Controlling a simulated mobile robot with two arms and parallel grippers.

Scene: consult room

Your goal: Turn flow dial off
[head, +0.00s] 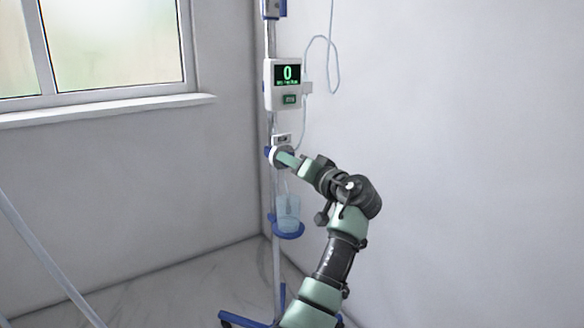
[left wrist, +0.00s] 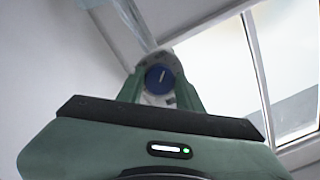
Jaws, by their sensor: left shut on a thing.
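The flow dial is a round blue knob (left wrist: 159,78) with a white pointer line, seen in the left wrist view between the two green fingers. The pointer is close to upright there, leaning slightly. In the head view its round white housing (head: 274,156) shows on the drip stand, and the knob is largely hidden by my left gripper (head: 286,158). My left gripper is shut on the dial, with a finger at each side. My right gripper is not in view.
The stand's pole (head: 276,250) rises from a blue base (head: 245,320) near the corner. A clear cup sits in a blue ring holder (head: 288,234) below the dial. A thin tube (head: 333,60) loops beside the pump. A window sill (head: 110,108) is at left.

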